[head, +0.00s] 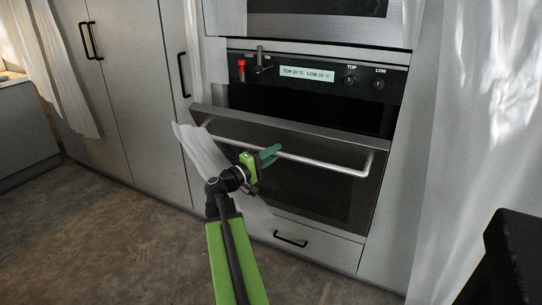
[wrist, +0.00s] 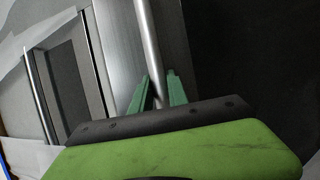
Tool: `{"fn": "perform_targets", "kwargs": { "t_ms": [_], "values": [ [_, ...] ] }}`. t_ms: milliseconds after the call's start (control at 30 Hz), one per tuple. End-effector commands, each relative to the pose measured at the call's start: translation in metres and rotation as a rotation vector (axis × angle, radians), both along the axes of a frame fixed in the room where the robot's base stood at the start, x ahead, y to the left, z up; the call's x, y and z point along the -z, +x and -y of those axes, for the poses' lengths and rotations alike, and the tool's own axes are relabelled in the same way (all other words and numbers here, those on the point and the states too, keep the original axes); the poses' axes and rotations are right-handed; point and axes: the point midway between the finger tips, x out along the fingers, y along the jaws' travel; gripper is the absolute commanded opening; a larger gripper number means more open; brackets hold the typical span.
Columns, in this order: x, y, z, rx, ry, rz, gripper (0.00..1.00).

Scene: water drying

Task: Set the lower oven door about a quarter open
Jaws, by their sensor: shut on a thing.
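The lower oven door (head: 325,185) is tilted outward at its top, partly open, with a dark gap above it. Its bar handle (head: 338,168) runs across the front near the top; in the wrist view the handle (wrist: 149,45) runs down between my fingers. My gripper (head: 270,153) is at the left part of the handle, with its green fingers around the bar. In the wrist view my gripper (wrist: 161,90) is shut on the bar. The fingers partly hide the handle there.
A control panel (head: 318,75) with knobs, a red switch and a display reading TOP 20 °C, LOW 20 °C sits above the door. A drawer (head: 305,238) lies below. Tall cabinets (head: 120,90) stand left; a white cloth (head: 203,150) hangs by the door's left edge. Open floor lies in front.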

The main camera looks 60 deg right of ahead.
Motion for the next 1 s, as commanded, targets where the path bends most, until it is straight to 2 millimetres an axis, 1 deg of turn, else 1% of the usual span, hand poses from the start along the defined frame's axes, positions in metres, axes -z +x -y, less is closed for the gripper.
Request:
{"fn": "perform_targets", "kwargs": {
  "t_ms": [67, 100, 233, 267, 567, 667, 767, 1000],
  "values": [
    [0.001, -0.002, 0.000, 0.004, 0.003, 0.004, 0.00],
    [0.001, -0.001, 0.000, 0.003, 0.003, 0.004, 0.23],
    [0.001, 0.001, -0.001, -0.001, 0.002, 0.003, 0.40],
    [0.001, 0.001, -0.001, -0.002, 0.002, 0.003, 0.41],
    [0.001, 0.005, -0.004, -0.007, 0.001, 0.001, 0.41],
    [0.003, 0.008, -0.014, -0.009, 0.001, 0.001, 0.41],
    [0.008, 0.016, -0.034, -0.012, 0.001, 0.001, 0.41],
    [0.021, 0.040, -0.098, -0.012, 0.002, 0.001, 0.41]
  ]
}}
